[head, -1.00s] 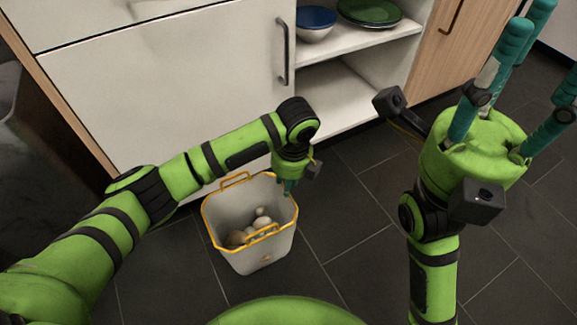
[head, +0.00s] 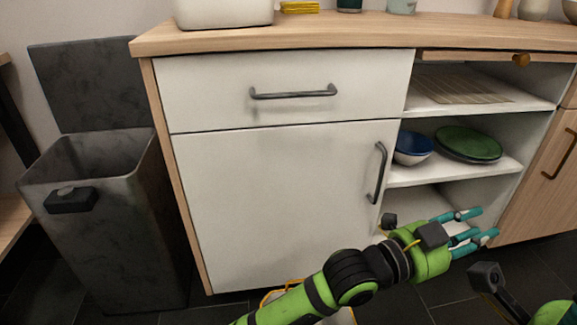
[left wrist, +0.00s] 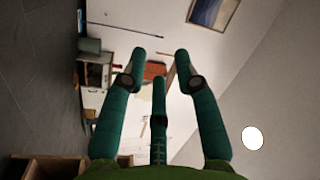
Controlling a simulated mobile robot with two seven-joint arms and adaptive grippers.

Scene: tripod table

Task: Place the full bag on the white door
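The white door (head: 275,205) is the shut cabinet front below the drawer, with a dark vertical handle (head: 378,172) on its right. The bag (head: 284,288), a pale container with a yellow rim, is at the bottom edge of the head view on the floor before the door; my left forearm and the frame edge hide most of it, including its contents. My left gripper (head: 480,226) is open and empty, right of the door, before the low shelf opening. Its spread fingers show in the left wrist view (left wrist: 160,75). Only part of my right gripper's body shows at bottom right; its fingers are out of frame.
A dark open bin (head: 110,215) stands left of the cabinet. A blue bowl (head: 413,146) and green plates (head: 470,143) sit on the open shelf right of the door. The wooden countertop (head: 330,34) carries a white container (head: 224,12). Some dark floor is free in front.

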